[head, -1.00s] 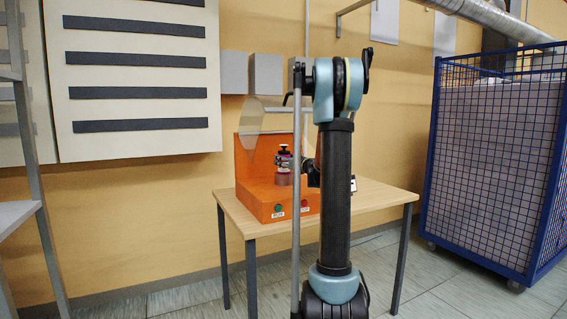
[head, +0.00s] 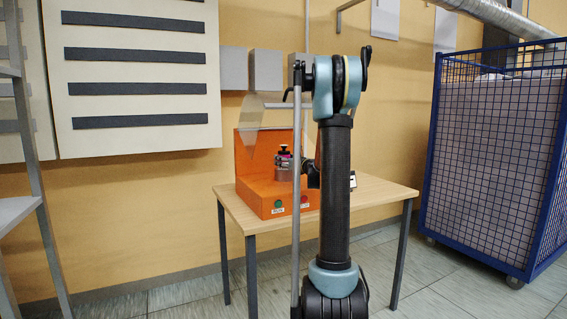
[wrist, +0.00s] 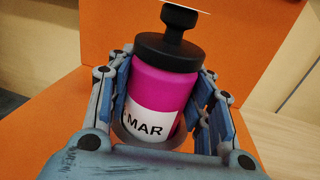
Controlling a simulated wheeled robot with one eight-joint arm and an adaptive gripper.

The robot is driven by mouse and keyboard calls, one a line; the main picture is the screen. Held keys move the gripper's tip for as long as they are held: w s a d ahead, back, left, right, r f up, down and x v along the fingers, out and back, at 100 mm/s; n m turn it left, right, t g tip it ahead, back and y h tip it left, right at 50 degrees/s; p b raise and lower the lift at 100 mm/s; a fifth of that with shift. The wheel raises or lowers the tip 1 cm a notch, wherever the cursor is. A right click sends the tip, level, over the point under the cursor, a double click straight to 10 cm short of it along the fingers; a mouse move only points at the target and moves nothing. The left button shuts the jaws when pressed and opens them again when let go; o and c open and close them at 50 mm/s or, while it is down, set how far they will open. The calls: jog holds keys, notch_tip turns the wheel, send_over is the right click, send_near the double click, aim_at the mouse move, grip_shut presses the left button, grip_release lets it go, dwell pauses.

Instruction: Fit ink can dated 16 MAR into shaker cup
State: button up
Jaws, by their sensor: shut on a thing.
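The ink can (wrist: 165,90) is magenta with a black cap and a white label. In the wrist view the label reads "MAR"; the day number is not visible. My gripper (wrist: 158,76) is shut on the can, with a finger on each side. The can stands upright, slightly tilted in the picture. A greyish round rim, the shaker cup (wrist: 178,140), shows around the can's lower end; how deep the can sits is hidden. In the head view the can (head: 283,156) is directly over the cup (head: 284,176) on the orange shaker, partly hidden by my gripper.
The orange shaker (head: 250,185) has a back wall, a clear raised guard (head: 250,125) and green and red buttons in front. It stands on a wooden table (head: 375,192) with free room on the right. A blue mesh cage cart (head: 490,170) stands at right.

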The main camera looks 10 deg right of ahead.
jog(key=shift+f, duration=1)
jog(key=o, duration=1.4)
jog(key=v, duration=1.2)
jog(key=shift+a+f, duration=0.1)
